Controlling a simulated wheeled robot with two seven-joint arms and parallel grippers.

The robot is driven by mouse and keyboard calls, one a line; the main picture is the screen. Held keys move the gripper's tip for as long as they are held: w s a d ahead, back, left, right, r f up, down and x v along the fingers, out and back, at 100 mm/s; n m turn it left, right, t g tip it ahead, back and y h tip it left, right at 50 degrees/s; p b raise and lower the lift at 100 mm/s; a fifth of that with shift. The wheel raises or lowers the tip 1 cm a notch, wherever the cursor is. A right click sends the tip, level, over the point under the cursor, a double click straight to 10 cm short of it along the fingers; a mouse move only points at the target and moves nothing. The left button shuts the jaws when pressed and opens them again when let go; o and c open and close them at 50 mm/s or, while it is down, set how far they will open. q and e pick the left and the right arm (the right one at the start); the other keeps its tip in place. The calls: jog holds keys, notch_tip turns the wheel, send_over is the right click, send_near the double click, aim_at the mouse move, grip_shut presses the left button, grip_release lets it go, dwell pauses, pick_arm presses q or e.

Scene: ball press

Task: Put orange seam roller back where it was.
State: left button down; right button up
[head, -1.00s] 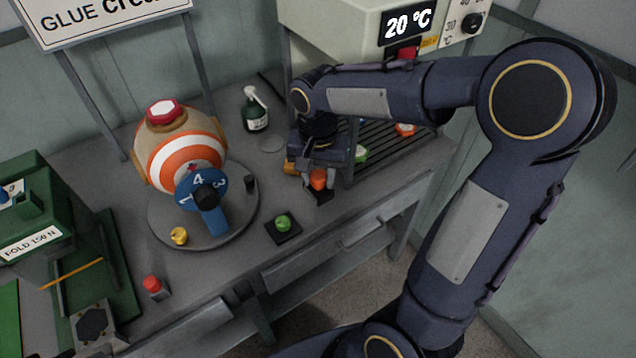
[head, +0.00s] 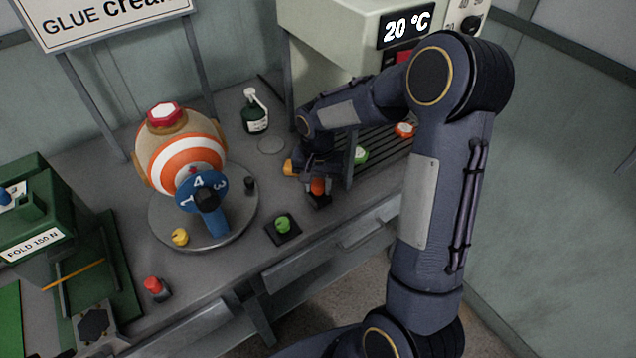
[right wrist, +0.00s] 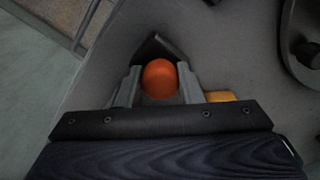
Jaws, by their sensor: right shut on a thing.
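The orange seam roller (head: 318,186) is between the fingers of my right gripper (head: 316,182), at the front edge side of the bench. In the right wrist view its round orange top (right wrist: 160,77) sits between the two fingers (right wrist: 160,84), which are shut on it. A dark square pad (head: 320,201) lies under or just below it; its corner also shows in the right wrist view (right wrist: 158,45). I cannot tell whether the roller touches the pad. My left gripper is not in view.
A green-topped roller (head: 283,223) sits on another dark pad. A yellow item (head: 289,167) is close beside my gripper. The striped ball (head: 183,160) stands on a turntable, left. A slatted rack (head: 385,145) and green bottle (head: 255,112) are behind.

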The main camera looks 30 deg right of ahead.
aim_at(318, 184)
jog(key=shift+f, duration=0.1)
jog(key=shift+f, duration=0.15)
jog(key=o, duration=0.9)
jog(key=shift+o, duration=0.2)
notch_tip(318, 184, up, 12)
jog(key=r, duration=0.1)
jog(key=s+a+n+t+y, duration=0.2)
jog(key=s+a+n, duration=0.1)
jog(key=s, duration=0.8)
jog(key=s+a+r+n+t+y, duration=0.1)
jog(key=s+a+n+t+y, duration=0.1)
jog(key=s, duration=0.9)
jog(key=shift+a+r+n+t, duration=0.3)
jog(key=shift+a+n+t, duration=0.45)
jog(key=shift+a, duration=0.4)
